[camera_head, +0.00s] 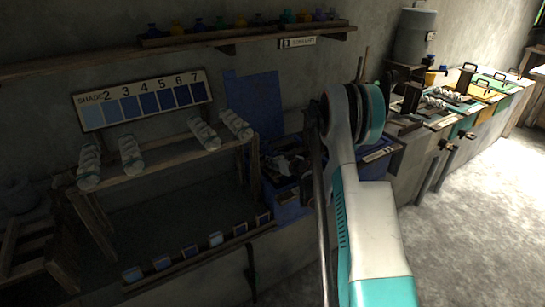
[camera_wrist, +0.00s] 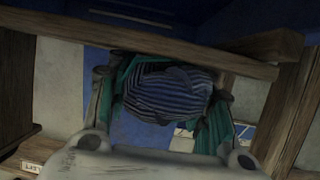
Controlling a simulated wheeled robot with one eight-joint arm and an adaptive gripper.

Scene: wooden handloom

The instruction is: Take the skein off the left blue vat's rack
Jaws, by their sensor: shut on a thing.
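In the wrist view my gripper (camera_wrist: 165,98) is shut on a dark blue and pale striped skein (camera_wrist: 167,93), with a teal finger at each side. A wooden bar (camera_wrist: 160,40) crosses just beyond the skein. I cannot tell whether the skein touches it. In the head view the left blue vat (camera_head: 287,207) stands left of my arm, with its blue lid (camera_head: 254,102) raised against the wall. My arm hides part of the vat and rack. My gripper and the skein cannot be made out clearly there.
A wooden rack (camera_head: 170,153) with several pale skeins stands left of the vat, below a numbered shade board (camera_head: 142,99). A shelf (camera_head: 180,40) with small jars runs above. More vats, including a yellow one (camera_head: 482,92), line the wall at right. Open floor (camera_head: 475,190) lies front right.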

